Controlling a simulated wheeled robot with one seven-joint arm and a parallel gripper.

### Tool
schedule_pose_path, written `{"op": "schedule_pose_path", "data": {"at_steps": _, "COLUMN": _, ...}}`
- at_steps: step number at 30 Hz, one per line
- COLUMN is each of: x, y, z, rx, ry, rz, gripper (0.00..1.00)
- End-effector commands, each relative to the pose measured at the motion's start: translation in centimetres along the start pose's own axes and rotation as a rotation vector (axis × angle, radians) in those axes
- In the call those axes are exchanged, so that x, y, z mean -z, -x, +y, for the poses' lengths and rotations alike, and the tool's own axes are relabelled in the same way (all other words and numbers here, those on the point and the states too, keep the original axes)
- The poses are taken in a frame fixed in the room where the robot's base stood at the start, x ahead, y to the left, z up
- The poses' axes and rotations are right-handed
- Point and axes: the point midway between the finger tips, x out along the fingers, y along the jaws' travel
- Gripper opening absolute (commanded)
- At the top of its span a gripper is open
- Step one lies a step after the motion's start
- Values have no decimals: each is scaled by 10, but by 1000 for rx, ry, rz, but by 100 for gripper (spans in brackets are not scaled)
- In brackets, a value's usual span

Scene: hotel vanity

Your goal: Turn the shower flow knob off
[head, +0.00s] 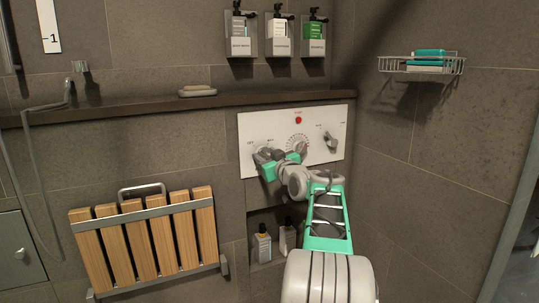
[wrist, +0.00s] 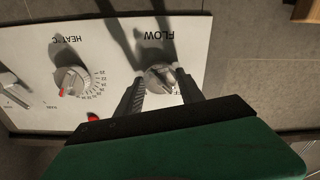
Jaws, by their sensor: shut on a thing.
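The white control panel (head: 330,115) is on the back wall. In the wrist view the panel (wrist: 110,35) appears upside down, and its flow knob (wrist: 160,77) sits under the FLOW label. My gripper (wrist: 162,86) reaches the panel with one finger on each side of the flow knob, shut on it. In the head view my gripper (head: 270,158) covers most of the flow knob at the panel's left side. The knob's exact pointer angle is hard to read.
The heat dial (wrist: 72,80) and a red button (head: 298,120) are beside the flow knob, with a lever (head: 330,140) farther right. Above is a dark ledge (head: 130,110) with soap (head: 197,90). A folded wooden seat (head: 150,240) is at left; bottles (head: 262,243) stand in a niche below.

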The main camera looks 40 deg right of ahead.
Motion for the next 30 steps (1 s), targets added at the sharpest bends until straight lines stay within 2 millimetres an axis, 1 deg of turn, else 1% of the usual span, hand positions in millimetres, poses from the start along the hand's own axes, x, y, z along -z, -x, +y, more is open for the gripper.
{"op": "schedule_pose_path", "data": {"at_steps": 1, "x": 7, "y": 0, "z": -2, "rx": 6, "ry": 6, "rz": 12, "gripper": 4}}
{"op": "schedule_pose_path", "data": {"at_steps": 8, "x": 7, "y": 0, "z": -2, "rx": 5, "ry": 5, "rz": 12, "gripper": 4}}
{"op": "schedule_pose_path", "data": {"at_steps": 9, "x": 7, "y": 0, "z": -2, "rx": 5, "ry": 5, "rz": 12, "gripper": 47}}
{"op": "schedule_pose_path", "data": {"at_steps": 16, "x": 3, "y": 0, "z": 1, "rx": 0, "ry": 2, "rz": 5, "gripper": 66}}
{"op": "schedule_pose_path", "data": {"at_steps": 23, "x": -4, "y": -3, "z": 4, "rx": 0, "ry": -3, "rz": -3, "gripper": 66}}
{"op": "schedule_pose_path", "data": {"at_steps": 25, "x": -5, "y": -1, "z": 4, "rx": -1, "ry": -4, "rz": -4, "gripper": 66}}
{"op": "schedule_pose_path", "data": {"at_steps": 28, "x": -2, "y": 12, "z": 5, "rx": -1, "ry": -2, "rz": -3, "gripper": 66}}
{"op": "schedule_pose_path", "data": {"at_steps": 30, "x": 0, "y": 28, "z": 4, "rx": -3, "ry": -2, "rz": -2, "gripper": 66}}
